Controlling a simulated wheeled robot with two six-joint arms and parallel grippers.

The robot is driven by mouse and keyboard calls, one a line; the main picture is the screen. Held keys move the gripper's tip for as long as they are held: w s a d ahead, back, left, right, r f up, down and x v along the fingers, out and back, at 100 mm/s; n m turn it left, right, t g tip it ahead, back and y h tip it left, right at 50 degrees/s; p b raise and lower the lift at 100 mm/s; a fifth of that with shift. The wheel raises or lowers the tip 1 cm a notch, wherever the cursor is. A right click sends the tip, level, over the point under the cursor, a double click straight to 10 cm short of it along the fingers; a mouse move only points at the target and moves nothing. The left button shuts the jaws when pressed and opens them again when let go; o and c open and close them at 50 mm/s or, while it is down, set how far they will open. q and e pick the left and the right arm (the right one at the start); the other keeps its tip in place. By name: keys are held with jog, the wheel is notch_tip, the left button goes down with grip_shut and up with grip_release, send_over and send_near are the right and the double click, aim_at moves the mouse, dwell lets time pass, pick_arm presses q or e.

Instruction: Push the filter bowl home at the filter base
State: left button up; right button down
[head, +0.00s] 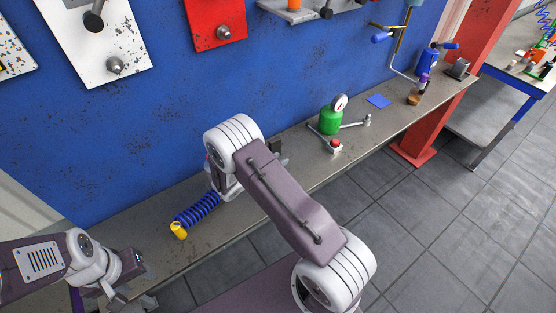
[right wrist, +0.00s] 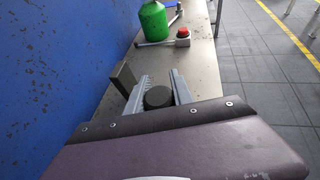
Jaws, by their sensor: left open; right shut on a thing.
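My right gripper (right wrist: 159,84) is shut on a dark, round-topped piece (right wrist: 158,97), seen between its two grey fingers in the right wrist view. This piece may be the filter bowl; its lower part is hidden. In the head view my right arm covers the gripper and the held piece. A dark upright block (right wrist: 123,79) stands just left of the fingers, and also shows beside my arm in the head view (head: 275,147). I cannot tell whether it belongs to the filter base, which I cannot make out. My left gripper (head: 133,298) is open and empty at the lower left, by the bench's front edge.
On the narrow grey bench (head: 255,208), a blue coil (head: 197,210) and a yellow piece (head: 178,231) lie left of my right arm. A green canister (head: 331,121) with a gauge and a red button box (head: 335,146) stand to the right. The blue wall (head: 160,120) borders the back.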

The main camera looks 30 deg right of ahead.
jog(key=shift+f+b, duration=0.8)
jog(key=shift+f, duration=0.15)
jog(key=c, duration=1)
grip_release()
jog(key=shift+r, duration=0.1)
jog(key=shift+c, duration=0.2)
jog(key=shift+s+a, duration=0.1)
jog(key=shift+a, duration=0.25)
jog(key=b+v, duration=0.2)
jog(key=v, duration=0.6)
jog(key=shift+r+b, duration=0.2)
jog(key=shift+b, duration=0.1)
jog(key=shift+s+a, duration=0.1)
